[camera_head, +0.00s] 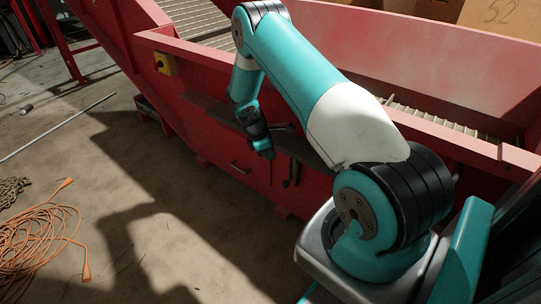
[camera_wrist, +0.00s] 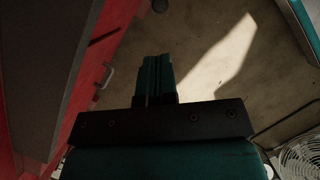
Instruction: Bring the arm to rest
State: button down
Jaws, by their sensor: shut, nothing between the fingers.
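My teal and white arm reaches from the lower right of the head view up and over toward the red conveyor frame (camera_head: 240,160). My gripper (camera_head: 270,156) hangs pointing down in front of the conveyor's side wall, above the concrete floor. In the wrist view my gripper's teal fingers (camera_wrist: 154,62) lie together, shut with nothing between them. The fingertips look small and dark in the head view.
The red wall (camera_wrist: 95,45) runs close along the left in the wrist view. An orange cable (camera_head: 42,240) lies coiled on the floor at left, near a metal rod (camera_head: 60,126). A yellow switch box (camera_head: 165,64) sits on the conveyor. Floor between is clear.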

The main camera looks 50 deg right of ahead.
dwell(0.4)
jog(key=a+r+m+t+y, duration=0.2)
jog(key=a+r+t+y, duration=0.1)
jog(key=a+r, duration=1.75)
jog(key=s+a+r+y, duration=0.1)
jog(key=s+a+r, duration=0.45)
jog(key=s, duration=0.25)
jog(key=s+a+r+y+p, duration=0.1)
jog(key=s+a+r+y, duration=0.1)
jog(key=s+a+r, duration=0.35)
jog(key=s+a+r+y, duration=0.1)
jog(key=s+a+r, duration=0.4)
jog(key=s, duration=0.6)
notch_tip(320, 180, up, 23)
jog(key=m+p, duration=0.1)
jog(key=p, duration=2.3)
jog(key=shift+w+a+r, duration=0.15)
jog(key=shift+w+a, duration=0.1)
jog(key=shift+a, duration=0.15)
